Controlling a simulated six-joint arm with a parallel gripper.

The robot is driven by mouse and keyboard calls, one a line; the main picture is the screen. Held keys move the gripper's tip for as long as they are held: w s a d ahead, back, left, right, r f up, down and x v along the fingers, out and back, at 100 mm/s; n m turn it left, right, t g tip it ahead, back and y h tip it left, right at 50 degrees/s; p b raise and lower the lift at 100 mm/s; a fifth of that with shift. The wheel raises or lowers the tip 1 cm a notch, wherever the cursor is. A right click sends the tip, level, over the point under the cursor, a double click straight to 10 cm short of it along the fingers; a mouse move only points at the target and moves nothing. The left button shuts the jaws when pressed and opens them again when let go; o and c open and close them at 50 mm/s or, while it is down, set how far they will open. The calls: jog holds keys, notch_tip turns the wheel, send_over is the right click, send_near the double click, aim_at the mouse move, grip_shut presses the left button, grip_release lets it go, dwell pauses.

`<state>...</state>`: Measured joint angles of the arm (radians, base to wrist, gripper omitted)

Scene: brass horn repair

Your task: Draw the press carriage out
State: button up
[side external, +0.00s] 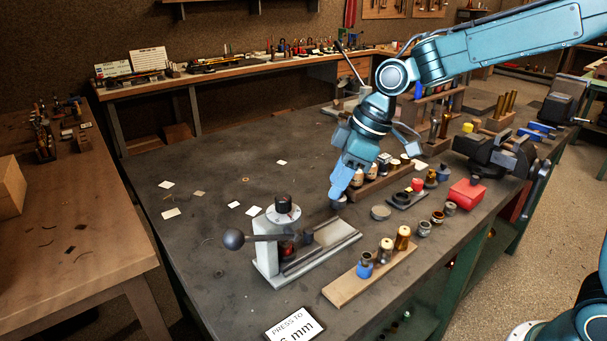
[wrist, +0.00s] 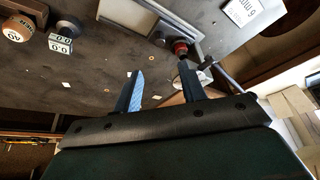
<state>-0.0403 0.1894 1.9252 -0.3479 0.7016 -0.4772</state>
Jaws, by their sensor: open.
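The grey press (side external: 268,262) stands on the dark bench, with a black knob on top and a side lever ending in a dark ball (side external: 233,239). Its rails (side external: 325,252) run to the right. A small dark block (side external: 307,236), which may be the carriage, sits at the press end of the rails; a red part (side external: 288,249) shows under the press head. My gripper (side external: 338,203) is open and points down, above and behind the rails. In the wrist view its two fingers (wrist: 161,66) are apart with nothing between them; the press rails (wrist: 160,12) and a red part (wrist: 180,47) show beyond them.
A wooden strip (side external: 345,287) with several small fittings lies in front of the rails. A "PRESS TO" card (side external: 294,325) is at the front edge. A red box (side external: 466,195) and a vise (side external: 492,150) are to the right. The bench left of the press is mostly clear.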

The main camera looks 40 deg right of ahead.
aim_at(309, 230)
jog(key=x, duration=1.3)
grip_shut()
